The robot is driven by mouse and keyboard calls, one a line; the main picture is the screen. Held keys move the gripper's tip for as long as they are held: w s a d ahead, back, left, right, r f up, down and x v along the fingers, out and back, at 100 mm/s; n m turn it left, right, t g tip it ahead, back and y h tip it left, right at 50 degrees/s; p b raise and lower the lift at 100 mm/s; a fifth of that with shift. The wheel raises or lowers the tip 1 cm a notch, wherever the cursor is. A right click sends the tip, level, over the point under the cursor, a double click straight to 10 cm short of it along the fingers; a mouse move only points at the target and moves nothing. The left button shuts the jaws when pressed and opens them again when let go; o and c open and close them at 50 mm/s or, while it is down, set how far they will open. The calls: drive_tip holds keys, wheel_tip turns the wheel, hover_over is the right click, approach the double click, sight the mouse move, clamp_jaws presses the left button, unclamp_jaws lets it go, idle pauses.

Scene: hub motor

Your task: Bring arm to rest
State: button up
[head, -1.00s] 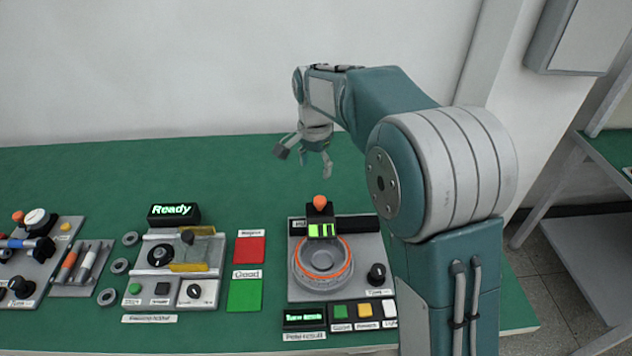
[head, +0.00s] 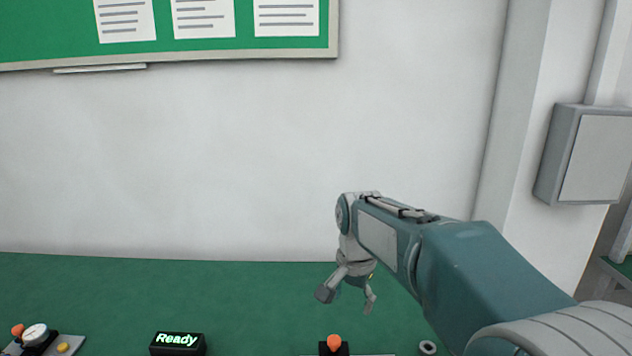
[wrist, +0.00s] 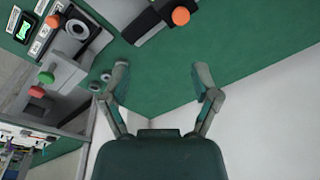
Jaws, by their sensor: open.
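My gripper (head: 347,298) hangs from the teal and grey forearm over the green table, right of centre in the head view. Its fingers are spread, with nothing between them. In the wrist view my gripper (wrist: 162,72) also shows open and empty, its two fingers apart against the green tabletop and the pale wall. It is clear of the devices on the table. The lower part of my arm is cut off at the bottom right of the head view.
The green table (head: 250,285) is bare toward the wall. A lit "Ready" display (head: 177,342), an orange knob (head: 334,342) and a grey ring (head: 427,347) show at the bottom edge. A gauge device (head: 36,335) is at the left. A grey box (head: 590,157) hangs on the right.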

drive_tip(key=s+d+n+t, duration=0.2)
drive_tip(key=s+d+n, duration=0.1)
drive_tip(key=s, duration=0.9)
drive_tip(key=s+d+n+t, duration=0.2)
drive_tip(key=s+d+n, duration=0.2)
drive_tip(key=s, duration=0.7)
drive_tip(key=shift+s+d+r, duration=0.2)
drive_tip(key=shift+s+d, duration=0.2)
drive_tip(key=shift+d, duration=0.35)
idle(1.1)
